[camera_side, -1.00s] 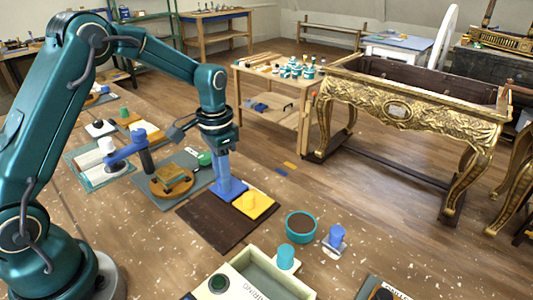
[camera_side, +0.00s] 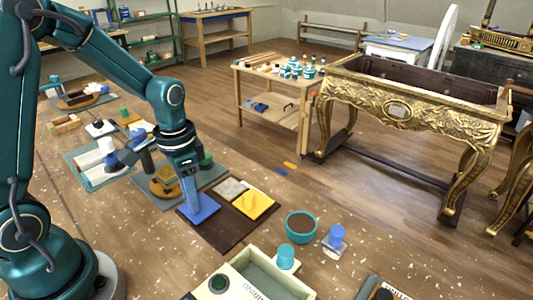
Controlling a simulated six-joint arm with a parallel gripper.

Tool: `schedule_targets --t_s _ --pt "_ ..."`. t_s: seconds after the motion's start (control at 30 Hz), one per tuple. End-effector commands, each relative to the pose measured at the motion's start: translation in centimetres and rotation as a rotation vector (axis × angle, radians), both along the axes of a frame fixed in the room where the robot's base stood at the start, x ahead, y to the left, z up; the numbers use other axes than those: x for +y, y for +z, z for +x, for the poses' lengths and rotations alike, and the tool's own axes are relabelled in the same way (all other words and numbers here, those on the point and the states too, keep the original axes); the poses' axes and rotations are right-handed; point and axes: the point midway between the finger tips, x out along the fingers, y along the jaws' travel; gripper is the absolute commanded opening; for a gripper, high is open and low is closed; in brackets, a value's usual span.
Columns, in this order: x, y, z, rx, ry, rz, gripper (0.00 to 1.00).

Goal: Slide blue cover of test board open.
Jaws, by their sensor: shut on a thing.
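The test board is a dark brown panel (camera_side: 225,236) lying flat on the speckled bench. Its blue cover (camera_side: 207,211) is at the left side of the board. My gripper (camera_side: 190,204) points down and is shut on the blue cover, hiding the part it grips. To the right of the blue cover, a light grey square area (camera_side: 231,189) is exposed. A yellow cover (camera_side: 253,203) with a raised yellow grip sits on the board to the right of the grey area.
A round wooden piece (camera_side: 163,188) on a grey-green mat (camera_side: 147,201) is close behind my gripper. A teal bowl (camera_side: 301,227) and a cream tray (camera_side: 307,293) stand right of and in front of the board. Bare bench lies left of the board.

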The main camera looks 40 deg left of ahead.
Motion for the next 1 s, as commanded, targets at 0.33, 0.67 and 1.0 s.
schedule_targets --t_s 0.33,0.67,1.0 --pt "0.0 -0.1 -0.3 0.014 -0.002 -0.001 0.59" --pt "0.0 1.3 -0.2 0.008 -0.002 0.0 0.59" --pt "0.0 4.9 -0.3 0.01 -0.002 0.0 0.59"
